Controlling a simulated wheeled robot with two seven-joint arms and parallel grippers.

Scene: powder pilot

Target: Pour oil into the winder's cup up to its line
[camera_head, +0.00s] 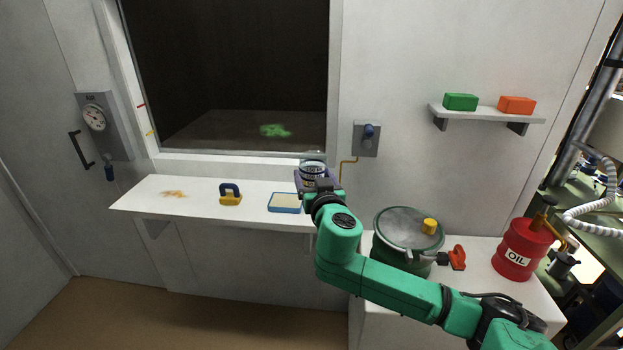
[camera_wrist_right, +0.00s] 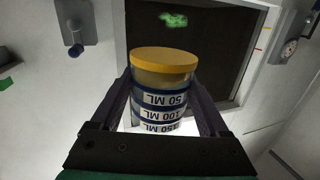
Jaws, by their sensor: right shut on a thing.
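My right gripper (camera_head: 312,178) is shut on a measuring cup (camera_head: 312,167) above the right end of the wall shelf. In the right wrist view the cup (camera_wrist_right: 162,95) stands between both fingers, with a yellow end and blue bands marked 50 ML, 100 ML and 150 ML. Its contents cannot be made out. A red drum labelled OIL (camera_head: 519,255) stands at the right, with a yellow tap at its upper right. A small grey vessel (camera_head: 562,265) is just right of the drum; I cannot tell whether it is the winder's cup. My left gripper is not in view.
The white wall shelf (camera_head: 147,203) holds a yellow block with a blue handle (camera_head: 230,194) and a blue-rimmed tray (camera_head: 284,209). A green vessel (camera_head: 388,255) with a red handle stands on the right counter. A small shelf above holds a green box (camera_head: 460,102) and an orange box (camera_head: 516,105).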

